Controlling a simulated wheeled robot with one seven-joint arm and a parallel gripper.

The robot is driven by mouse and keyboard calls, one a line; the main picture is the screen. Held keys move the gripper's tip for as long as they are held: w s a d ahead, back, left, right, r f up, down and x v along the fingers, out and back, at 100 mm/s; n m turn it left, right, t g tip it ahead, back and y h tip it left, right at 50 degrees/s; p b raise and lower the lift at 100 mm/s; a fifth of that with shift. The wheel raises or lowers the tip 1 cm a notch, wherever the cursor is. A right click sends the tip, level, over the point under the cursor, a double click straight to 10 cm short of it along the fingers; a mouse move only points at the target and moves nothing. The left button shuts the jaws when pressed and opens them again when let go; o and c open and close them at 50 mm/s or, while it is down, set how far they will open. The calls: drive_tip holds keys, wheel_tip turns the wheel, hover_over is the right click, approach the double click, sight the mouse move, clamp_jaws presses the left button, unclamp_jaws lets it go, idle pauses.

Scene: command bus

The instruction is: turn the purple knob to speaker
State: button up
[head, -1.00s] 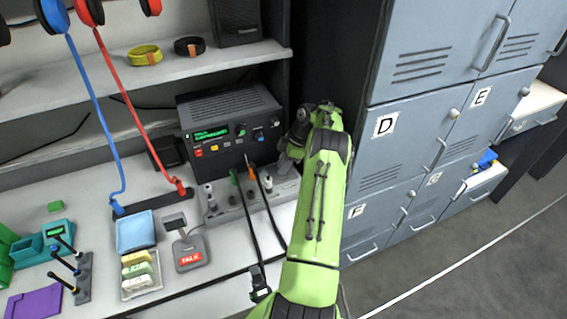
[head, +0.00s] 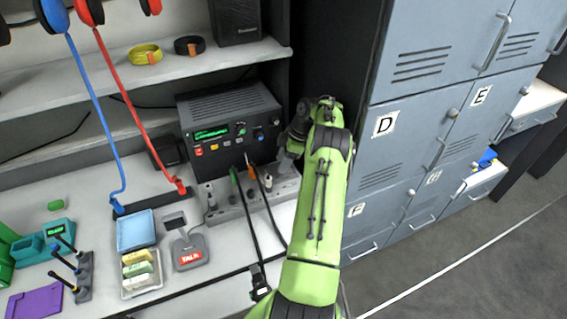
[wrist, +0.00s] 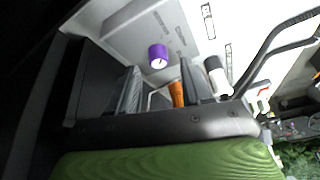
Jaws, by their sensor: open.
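The purple knob (wrist: 158,56) shows in the wrist view on a light grey panel, with a pale spot on its near edge. My gripper (wrist: 160,74) is open, with one finger to the left and one to the right in that view. The knob appears just beyond the fingertips, between them, with nothing held. Small printed labels lie on the panel near the knob but are too small to read. In the head view my green arm hides the knob, and my gripper (head: 289,155) is low at the right end of the grey panel strip (head: 222,213).
An orange plug (wrist: 177,93) and a black-and-white plug (wrist: 215,74) are close to my fingers. A dark radio (head: 230,118) stands behind the strip. Black cables (head: 250,225) run forward from it. Grey lockers (head: 400,150) stand to the right.

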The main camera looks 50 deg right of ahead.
wheel_tip(320, 180, up, 8)
drive_tip(key=p, duration=0.1)
drive_tip(key=shift+r, duration=0.2)
idle(0.3)
drive_tip(key=w+a+r+m+h, duration=0.1)
drive_tip(key=w+a+r, duration=0.1)
drive_tip(key=a+r, duration=0.9)
drive_tip(key=w+a+r+m+h, duration=0.1)
drive_tip(key=w+a+r+m, duration=0.15)
drive_tip(key=a+r, duration=0.8)
drive_tip(key=s+a+m+h, duration=0.1)
drive_tip(key=s+a, duration=0.4)
drive_tip(key=a, duration=0.3)
drive_tip(key=s+a+m, duration=0.1)
drive_tip(key=s+a, duration=0.4)
drive_tip(key=a, duration=0.3)
drive_tip(key=s+a+f+m+t, duration=0.1)
drive_tip(key=s+f, duration=0.1)
drive_tip(key=s, duration=0.4)
drive_tip(key=s+a+f+m+t, duration=0.1)
drive_tip(key=s+a+f, duration=0.1)
drive_tip(key=s, duration=0.4)
drive_tip(key=shift+a+m, duration=0.3)
drive_tip(key=shift+m, duration=0.05)
